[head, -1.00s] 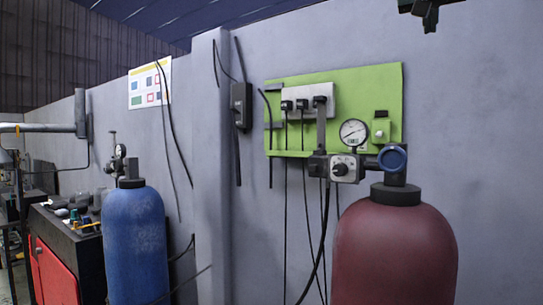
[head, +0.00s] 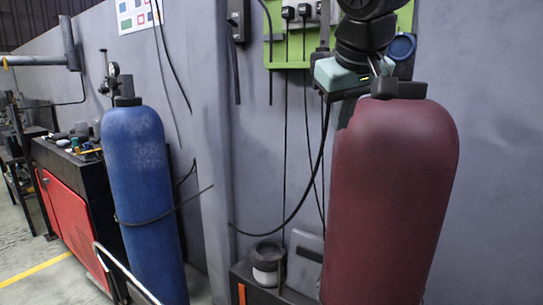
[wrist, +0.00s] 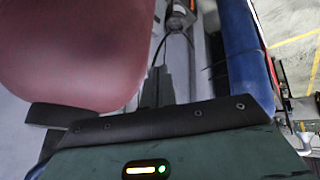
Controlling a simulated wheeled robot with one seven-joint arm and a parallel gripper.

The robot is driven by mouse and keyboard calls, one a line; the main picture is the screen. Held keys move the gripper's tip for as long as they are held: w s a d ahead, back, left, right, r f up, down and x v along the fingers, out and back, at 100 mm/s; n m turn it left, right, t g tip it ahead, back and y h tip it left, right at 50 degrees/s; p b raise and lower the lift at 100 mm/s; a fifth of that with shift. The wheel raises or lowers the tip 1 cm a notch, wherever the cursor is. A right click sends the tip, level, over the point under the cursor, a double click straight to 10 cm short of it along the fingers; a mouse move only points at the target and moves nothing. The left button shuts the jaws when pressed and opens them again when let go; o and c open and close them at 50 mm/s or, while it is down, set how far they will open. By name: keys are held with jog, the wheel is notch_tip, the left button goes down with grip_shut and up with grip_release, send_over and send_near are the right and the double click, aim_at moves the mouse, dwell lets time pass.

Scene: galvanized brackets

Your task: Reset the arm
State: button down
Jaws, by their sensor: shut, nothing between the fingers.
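My gripper (head: 342,80) is at the upper right of the head view, beside the top of the red gas cylinder (head: 390,190). Its teal housing and black wrist show there, with the black arm coming down from above. The jaws are shut and hold nothing. The fingertips are hard to make out. In the wrist view the dark green housing with a lit indicator fills the bottom, and the red cylinder (wrist: 80,50) looms close at upper left. I cannot tell whether they touch.
A blue cylinder (head: 140,180) stands at left, with a red cabinet (head: 75,215) beyond it. A green panel (head: 290,52) with sockets is on the grey wall, and cables hang below it. A round container (head: 267,265) stands low between the cylinders. Open floor shows at far left.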

jog(key=s+d+f+n+g+b, duration=0.1)
jog(key=s+f+g+b, duration=0.2)
jog(key=s+f, duration=1)
jog(key=s+d+f+n+g+b, duration=0.1)
jog(key=s+f+n+g+b, duration=0.1)
jog(key=s+f, duration=1.2)
notch_tip(320, 180, down, 7)
jog(key=shift+s+n+g+y+b, duration=0.15)
jog(key=shift+n+g+y+b, duration=0.15)
jog(key=shift+g+b, duration=0.5)
